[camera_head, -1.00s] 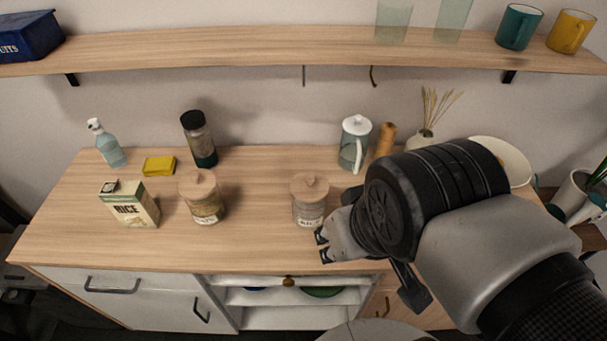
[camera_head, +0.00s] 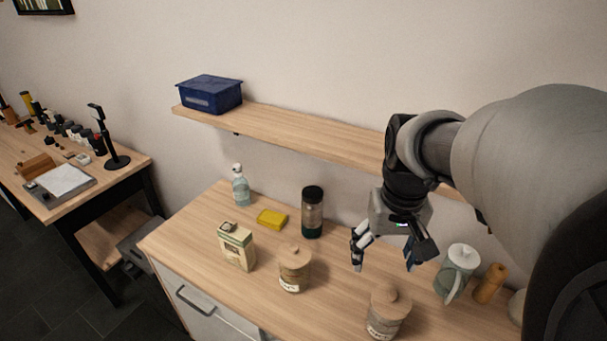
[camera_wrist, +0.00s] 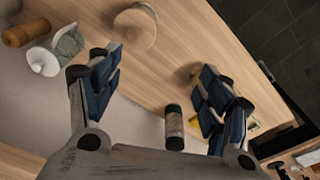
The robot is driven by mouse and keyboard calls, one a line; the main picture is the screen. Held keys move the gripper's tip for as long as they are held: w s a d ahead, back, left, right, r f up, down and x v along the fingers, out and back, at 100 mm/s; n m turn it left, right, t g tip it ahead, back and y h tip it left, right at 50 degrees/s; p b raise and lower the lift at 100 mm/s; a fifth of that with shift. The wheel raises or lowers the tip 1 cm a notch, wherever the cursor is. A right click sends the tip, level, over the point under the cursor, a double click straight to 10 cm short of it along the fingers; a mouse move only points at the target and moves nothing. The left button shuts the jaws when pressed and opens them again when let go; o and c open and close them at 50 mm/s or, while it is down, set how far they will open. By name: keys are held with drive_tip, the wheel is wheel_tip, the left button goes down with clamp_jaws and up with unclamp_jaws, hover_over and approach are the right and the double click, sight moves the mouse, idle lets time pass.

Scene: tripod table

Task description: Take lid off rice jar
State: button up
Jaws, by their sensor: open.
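Two glass jars with round wooden knobbed lids stand upright on the wooden counter. One jar (camera_head: 294,277) is left of my gripper, with its lid (camera_head: 295,254) on. The other jar (camera_head: 384,326) is below my gripper in the picture, its lid (camera_head: 389,299) also on. Their labels are too blurred to tell which holds rice. My gripper (camera_head: 385,260) is open and empty, pointing down above the counter, apart from both lids. In the wrist view, a round wooden lid (camera_wrist: 135,28) shows beyond and between the open fingers (camera_wrist: 160,78).
A rice carton (camera_head: 237,249), yellow sponge (camera_head: 272,219), spray bottle (camera_head: 241,188) and dark-capped bottle (camera_head: 312,214) stand left. A pitcher (camera_head: 457,272) and wooden mill (camera_head: 490,284) stand right. A shelf (camera_head: 290,132) with a blue box (camera_head: 210,94) runs behind.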

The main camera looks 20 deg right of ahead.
sight(394, 294)
drive_tip(key=o, duration=0.4)
drive_tip(key=shift+m+g, duration=0.4)
drive_tip(key=shift+m, duration=0.1)
drive_tip(key=d, duration=0.2)
drive_tip(key=d+p, duration=0.1)
drive_tip(key=d, duration=0.3)
drive_tip(key=shift+w+f+p, duration=0.2)
drive_tip(key=shift+w+p, duration=0.1)
drive_tip(key=shift+o, duration=0.9)
wheel_tip(394, 294, down, 11)
drive_tip(key=b, duration=0.4)
drive_tip(key=shift+d, duration=0.1)
drive_tip(key=shift+s+f+b, duration=0.15)
drive_tip(key=shift+f+b, duration=1.25)
drive_tip(key=shift+f, duration=1.85)
